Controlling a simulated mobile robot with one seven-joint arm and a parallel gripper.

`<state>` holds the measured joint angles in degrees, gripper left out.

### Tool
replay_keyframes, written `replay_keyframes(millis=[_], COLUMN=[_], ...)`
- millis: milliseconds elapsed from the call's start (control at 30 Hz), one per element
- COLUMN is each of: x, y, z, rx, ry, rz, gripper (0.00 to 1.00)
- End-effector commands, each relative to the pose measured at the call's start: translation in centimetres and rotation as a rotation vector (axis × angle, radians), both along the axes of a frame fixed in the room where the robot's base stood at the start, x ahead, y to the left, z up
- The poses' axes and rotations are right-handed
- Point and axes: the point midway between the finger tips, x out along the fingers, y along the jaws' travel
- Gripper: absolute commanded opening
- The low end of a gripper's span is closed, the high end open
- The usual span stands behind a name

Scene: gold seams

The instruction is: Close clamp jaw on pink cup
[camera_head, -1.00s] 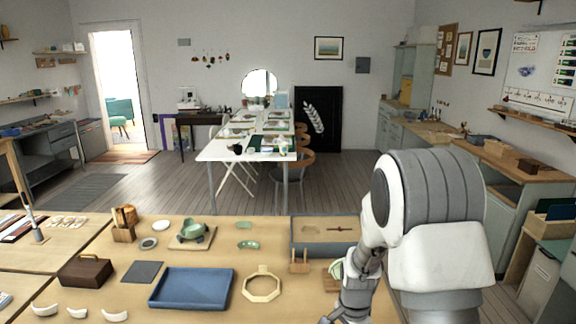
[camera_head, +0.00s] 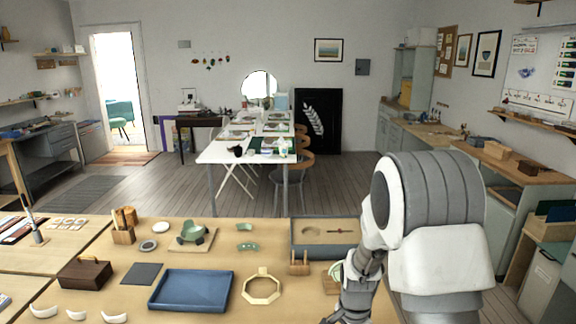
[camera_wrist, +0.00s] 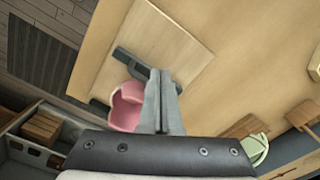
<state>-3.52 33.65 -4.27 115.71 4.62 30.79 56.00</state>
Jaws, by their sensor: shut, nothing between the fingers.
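In the wrist view, the pink cup (camera_wrist: 127,106) sits left of my gripper (camera_wrist: 161,76), partly covered at its right side by the fingers. A dark clamp jaw (camera_wrist: 131,64) shows just above the cup, on a pale wooden board (camera_wrist: 170,38). Another dark clamp part shows at the cup's left. I cannot tell whether the jaw touches the cup. My gripper is shut and empty; its fingers overlap the right end of the dark jaw in the picture, and contact is unclear. In the head view my arm hides the cup and clamp.
A blue tray (camera_head: 192,290), a wooden octagonal ring (camera_head: 261,286) and a grey-rimmed box (camera_head: 323,252) lie on the bench. In the wrist view a pale green piece (camera_wrist: 256,148) and small wooden blocks are at lower right. The board's upper right is bare.

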Motion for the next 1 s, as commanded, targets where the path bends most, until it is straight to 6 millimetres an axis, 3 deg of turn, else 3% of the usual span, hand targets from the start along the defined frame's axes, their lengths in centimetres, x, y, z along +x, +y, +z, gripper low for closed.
replay_keyframes(millis=[467, 1000], x=[0.0, 0.0], y=[0.0, 0.0], z=[-0.1, -2.2], rx=[0.0, 0.0], ry=[0.0, 0.0], rz=[0.0, 0.001], gripper=[0.0, 0.0])
